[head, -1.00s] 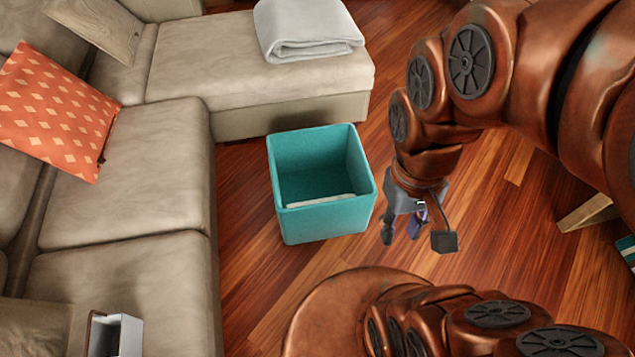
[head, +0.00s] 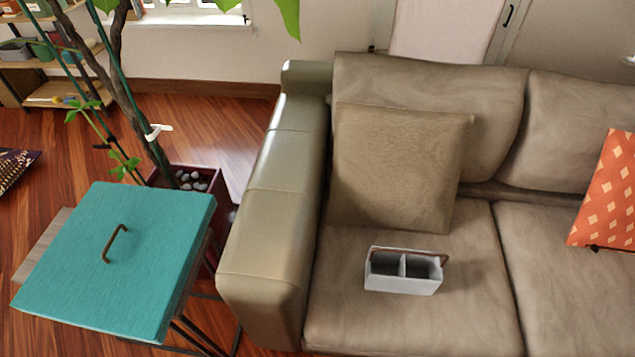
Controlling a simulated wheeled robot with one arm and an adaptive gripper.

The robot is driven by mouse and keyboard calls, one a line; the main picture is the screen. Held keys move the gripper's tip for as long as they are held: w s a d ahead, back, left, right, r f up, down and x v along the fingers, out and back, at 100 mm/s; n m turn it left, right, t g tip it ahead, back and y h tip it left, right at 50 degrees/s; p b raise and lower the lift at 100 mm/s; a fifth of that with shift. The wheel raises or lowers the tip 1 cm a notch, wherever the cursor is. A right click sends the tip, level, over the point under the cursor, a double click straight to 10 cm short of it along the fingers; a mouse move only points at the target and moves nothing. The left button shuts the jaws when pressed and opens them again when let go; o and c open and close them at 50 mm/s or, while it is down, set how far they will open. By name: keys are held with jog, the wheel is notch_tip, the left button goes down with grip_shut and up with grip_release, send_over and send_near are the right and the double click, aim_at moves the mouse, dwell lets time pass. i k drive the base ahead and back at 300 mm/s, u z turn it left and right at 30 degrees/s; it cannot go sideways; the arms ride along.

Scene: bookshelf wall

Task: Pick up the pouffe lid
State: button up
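The pouffe lid (head: 150,270) is a flat teal square with a curved brown handle (head: 114,243) on top. It lies at the lower left of the head view, on a small side table with a wooden top (head: 45,245) and dark metal legs. The lid overhangs part of that table. The pouffe itself is outside the current view. My gripper and arm are not in view now.
A beige sofa (head: 290,190) stands right of the lid, its armrest close by. A grey divided caddy (head: 403,270) sits on the seat. A potted plant (head: 190,180) stands just behind the lid. Open wooden floor (head: 150,115) lies at the back left.

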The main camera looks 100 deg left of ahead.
aim_at(120, 265)
jog(key=u, duration=4.45)
jog(key=k, duration=0.25)
jog(key=u, duration=1.25)
jog(key=i, duration=1.2)
jog(key=z, duration=0.5)
jog(key=i, duration=0.7)
jog(key=z, duration=0.45)
